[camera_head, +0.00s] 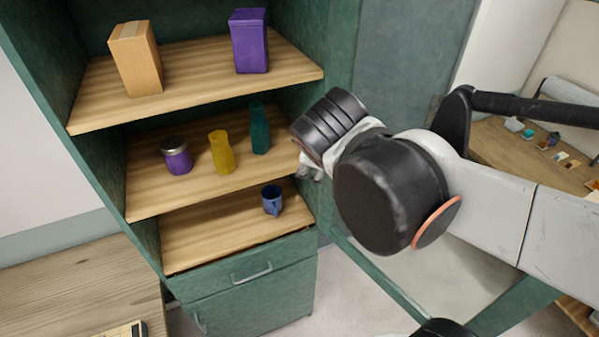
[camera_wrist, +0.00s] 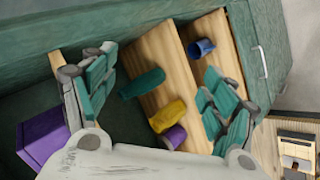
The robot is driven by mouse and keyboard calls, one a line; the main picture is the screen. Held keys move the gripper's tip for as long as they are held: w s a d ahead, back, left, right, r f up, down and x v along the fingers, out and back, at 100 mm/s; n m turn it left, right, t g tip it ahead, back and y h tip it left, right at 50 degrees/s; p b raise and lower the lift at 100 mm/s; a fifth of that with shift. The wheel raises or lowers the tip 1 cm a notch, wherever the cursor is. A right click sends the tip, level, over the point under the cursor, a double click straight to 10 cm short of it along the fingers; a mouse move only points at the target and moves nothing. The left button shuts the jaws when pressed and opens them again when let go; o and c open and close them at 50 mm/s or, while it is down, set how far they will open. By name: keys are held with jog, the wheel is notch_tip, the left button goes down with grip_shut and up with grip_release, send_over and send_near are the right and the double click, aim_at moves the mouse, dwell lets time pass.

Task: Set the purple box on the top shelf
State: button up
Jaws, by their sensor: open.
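The purple box (camera_head: 249,45) stands upright on the uppermost visible shelf (camera_head: 195,88), toward its right side. In the wrist view the purple box (camera_wrist: 42,143) shows at the lower left, outside my fingers and partly cut by one finger and the gripper body. My gripper (camera_head: 311,168) is in front of the right side of the cabinet, lower than the box and apart from it. In the wrist view my gripper (camera_wrist: 160,97) has its green-padded fingers spread wide, with nothing held between them.
A cardboard box (camera_head: 137,60) shares the upper shelf, at left. The middle shelf holds a purple jar (camera_head: 177,157), a yellow bottle (camera_head: 221,153) and a teal bottle (camera_head: 260,130). A blue mug (camera_head: 272,200) stands on the lowest shelf. The green cabinet wall (camera_head: 338,60) bounds the shelves at right.

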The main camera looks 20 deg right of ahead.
jog(key=s+a+f+m+g+y, duration=0.1)
jog(key=s+a+f+m+y, duration=0.2)
jog(key=s+m, duration=0.4)
jog(key=shift+a+f+m+g+y, duration=0.35)
jog(key=shift+a+f+m, duration=0.25)
jog(key=shift+f+m, duration=0.45)
